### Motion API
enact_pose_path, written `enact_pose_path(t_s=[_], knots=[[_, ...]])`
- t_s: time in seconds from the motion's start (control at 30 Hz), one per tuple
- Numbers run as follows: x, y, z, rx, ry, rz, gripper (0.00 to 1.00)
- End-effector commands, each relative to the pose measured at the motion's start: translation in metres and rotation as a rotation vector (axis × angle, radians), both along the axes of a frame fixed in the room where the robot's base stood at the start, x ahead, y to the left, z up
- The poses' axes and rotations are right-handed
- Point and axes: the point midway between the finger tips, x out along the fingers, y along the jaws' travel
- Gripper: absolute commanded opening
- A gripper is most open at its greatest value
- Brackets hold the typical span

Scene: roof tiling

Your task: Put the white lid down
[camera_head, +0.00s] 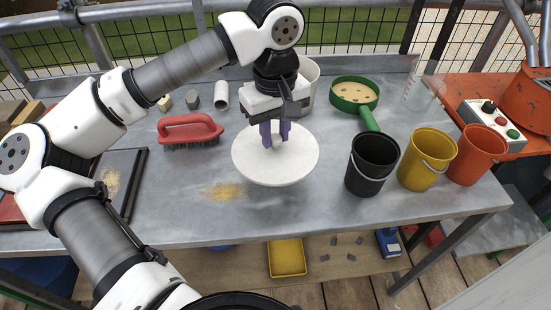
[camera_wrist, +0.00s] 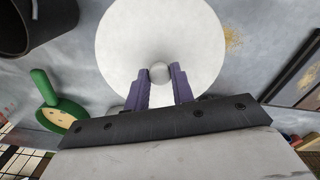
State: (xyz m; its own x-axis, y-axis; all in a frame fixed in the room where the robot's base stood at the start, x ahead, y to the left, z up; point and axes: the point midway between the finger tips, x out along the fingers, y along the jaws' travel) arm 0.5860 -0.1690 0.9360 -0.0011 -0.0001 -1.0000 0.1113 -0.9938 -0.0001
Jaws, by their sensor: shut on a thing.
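The white lid (camera_head: 262,168) is a flat round disc with a small round knob on top. My gripper (camera_head: 275,140) has its purple fingers shut on the knob, from above. In the wrist view the lid (camera_wrist: 125,35) fills the upper middle, with its knob (camera_wrist: 159,72) between the two fingertips (camera_wrist: 160,82). The lid looks level over the middle of the grey metal table (camera_head: 180,225). I cannot tell whether its underside touches the table. A white bucket (camera_head: 311,88) stands behind the lid, partly hidden by my arm.
Black (camera_head: 372,165), yellow (camera_head: 427,160) and orange (camera_head: 477,155) buckets stand to the right. A green sieve (camera_head: 368,112) lies behind them. A red-handled brush (camera_head: 188,130) lies to the left. A sand patch (camera_head: 222,192) is left of the lid. The table's front middle is clear.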

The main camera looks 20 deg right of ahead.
Motion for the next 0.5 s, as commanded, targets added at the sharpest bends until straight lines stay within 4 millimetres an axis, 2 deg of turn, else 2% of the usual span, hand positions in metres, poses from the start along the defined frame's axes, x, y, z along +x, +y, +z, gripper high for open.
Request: enact_pose_path(t_s=[0.1,0.33,0.5], knots=[[0.0,0.0,-0.024,0.0,0.002,0.0,0.01],[0.0,0.0,-0.045,0.001,0.002,0.001,0.01],[0.0,0.0,-0.071,0.001,0.003,0.001,0.01]])
